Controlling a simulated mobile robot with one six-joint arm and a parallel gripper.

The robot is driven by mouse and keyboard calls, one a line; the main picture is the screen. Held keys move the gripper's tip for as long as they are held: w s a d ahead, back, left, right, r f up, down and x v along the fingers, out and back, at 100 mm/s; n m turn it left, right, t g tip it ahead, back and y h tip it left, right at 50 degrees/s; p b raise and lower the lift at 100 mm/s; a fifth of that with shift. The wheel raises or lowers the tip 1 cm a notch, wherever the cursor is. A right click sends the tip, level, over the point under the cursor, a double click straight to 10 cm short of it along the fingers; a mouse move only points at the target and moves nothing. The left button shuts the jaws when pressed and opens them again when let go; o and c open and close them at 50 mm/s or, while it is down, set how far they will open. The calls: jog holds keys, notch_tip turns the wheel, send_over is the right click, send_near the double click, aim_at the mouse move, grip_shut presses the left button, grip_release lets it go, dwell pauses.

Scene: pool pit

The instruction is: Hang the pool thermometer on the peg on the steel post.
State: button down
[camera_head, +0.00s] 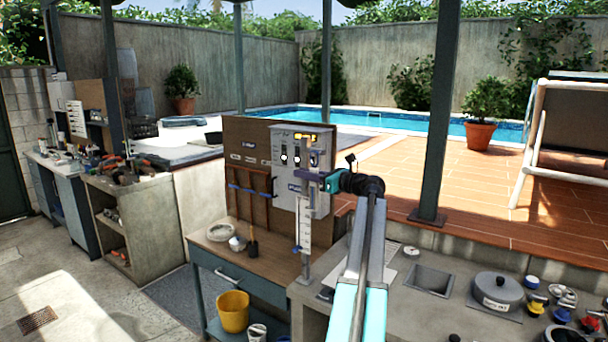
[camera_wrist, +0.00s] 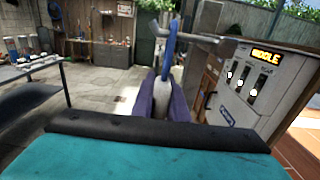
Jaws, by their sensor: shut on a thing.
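My gripper (camera_head: 305,175) is beside the upper part of the steel post (camera_head: 316,152). In the wrist view, its purple fingers (camera_wrist: 168,105) are shut on the pool thermometer (camera_wrist: 165,94), whose pale body shows between them. Its blue hanging loop (camera_wrist: 172,45) rises above the fingers. The grey peg (camera_wrist: 208,41) runs sideways at loop height, in front of the post in the wrist view. Loop and peg overlap there; I cannot tell whether the loop is around it. In the head view, a white marked strip shows below the fingers along the post; its attachment is unclear.
A panel (camera_head: 282,155) with a yellow display reading MIDDLE stands close behind the post. The counter (camera_head: 405,310) at the post's foot holds a grey lidded pot (camera_head: 497,292) and small fittings. A wooden bench (camera_head: 270,262) is at left, with a yellow bucket (camera_head: 233,311) below.

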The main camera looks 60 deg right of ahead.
dwell(0.3)
jog(key=c, duration=1.7)
grip_release()
jog(key=shift+o, duration=0.2)
jog(key=s+b, duration=0.4)
jog(key=s, duration=0.9)
jog(key=shift+s, duration=0.4)
